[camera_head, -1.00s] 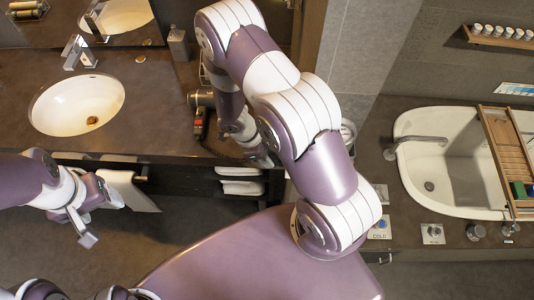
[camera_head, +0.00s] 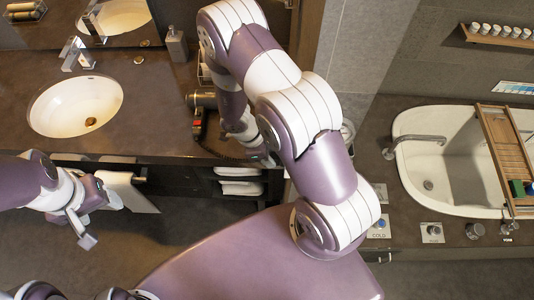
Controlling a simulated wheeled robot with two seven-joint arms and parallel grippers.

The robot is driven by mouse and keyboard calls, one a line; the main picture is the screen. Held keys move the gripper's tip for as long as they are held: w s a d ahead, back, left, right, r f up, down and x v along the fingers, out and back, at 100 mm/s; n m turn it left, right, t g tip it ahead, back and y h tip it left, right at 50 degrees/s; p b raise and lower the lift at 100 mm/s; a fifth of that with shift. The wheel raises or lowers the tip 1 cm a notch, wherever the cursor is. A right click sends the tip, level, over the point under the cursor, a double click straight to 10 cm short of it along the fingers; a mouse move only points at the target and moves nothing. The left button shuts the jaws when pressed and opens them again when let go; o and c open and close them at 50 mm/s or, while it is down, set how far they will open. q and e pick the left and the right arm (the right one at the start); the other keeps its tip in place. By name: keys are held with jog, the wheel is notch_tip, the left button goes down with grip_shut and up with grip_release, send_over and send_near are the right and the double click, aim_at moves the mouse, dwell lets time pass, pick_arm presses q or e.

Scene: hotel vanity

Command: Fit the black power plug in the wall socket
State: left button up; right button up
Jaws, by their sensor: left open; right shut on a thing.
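My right gripper (camera_head: 262,158) is low by the front edge of the dark vanity counter, mostly hidden behind my own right arm. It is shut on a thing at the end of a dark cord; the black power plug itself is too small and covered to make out. The wall socket cannot be seen; my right arm covers that part of the vanity. My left gripper (camera_head: 101,222) is open and empty, in front of the vanity at the left, well away from the cord.
A hair dryer (camera_head: 199,115) with a dark cord lies on the counter (camera_head: 150,110), right of the round sink (camera_head: 76,106). A soap bottle (camera_head: 176,45) stands behind. Folded towels (camera_head: 241,187) sit on a shelf below. A bathtub (camera_head: 440,190) is at the right.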

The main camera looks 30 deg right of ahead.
jog(key=shift+s+d, duration=0.3)
jog(key=shift+d, duration=0.2)
dwell(0.4)
jog(key=o, duration=1)
jog(key=shift+o, duration=0.5)
jog(key=shift+s+d, duration=0.1)
jog(key=shift+d, duration=0.1)
jog(key=b+v, duration=0.1)
jog(key=v, duration=1.1)
jog(key=shift+r, duration=0.35)
